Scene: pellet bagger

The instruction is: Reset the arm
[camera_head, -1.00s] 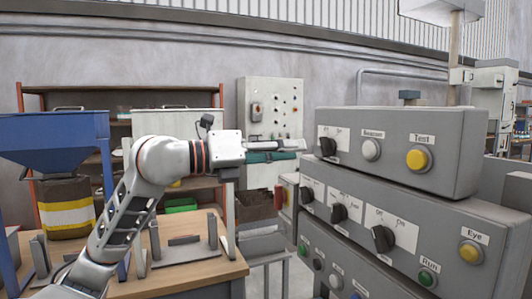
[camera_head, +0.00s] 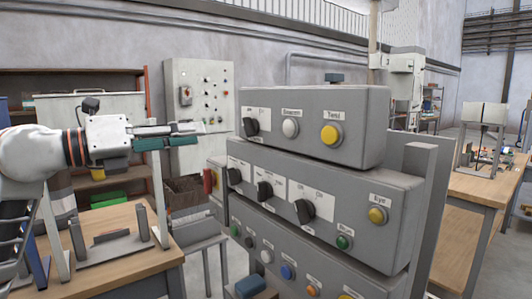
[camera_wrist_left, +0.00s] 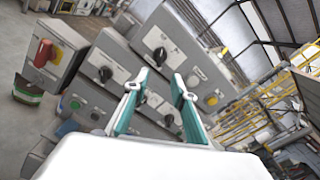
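My left arm comes in from the left in the head view, with its left gripper (camera_head: 198,134) stretched out level to the right. In the left wrist view the two teal-padded fingers (camera_wrist_left: 157,80) stand apart with nothing between them, so it is open and empty. The fingertips point toward the stepped grey control panel (camera_head: 310,165), which has black knobs and coloured buttons, and look clear of it. The panel also shows in the left wrist view (camera_wrist_left: 110,62). My right gripper is in neither view.
A wooden table (camera_head: 150,262) with metal brackets stands below my left arm. A wall cabinet (camera_head: 200,92) with switches is behind. Another wooden table (camera_head: 468,185) stands at the right, with open floor near the back right.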

